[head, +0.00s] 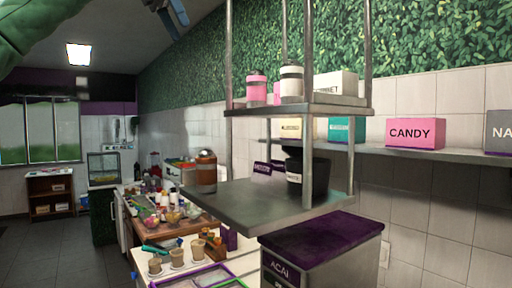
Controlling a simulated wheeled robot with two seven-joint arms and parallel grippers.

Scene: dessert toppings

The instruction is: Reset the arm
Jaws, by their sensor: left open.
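My left arm, with a green link, crosses the upper left corner of the head view. A blue-grey part at the top edge looks like my left gripper (166,12), raised high and cut off by the frame. It is open and far from the counter things, with nothing seen between its jaws. My right gripper is not in view.
A wall shelf carries a pink CANDY box (415,133). Cups and bowls crowd the counter; floor at left is clear.

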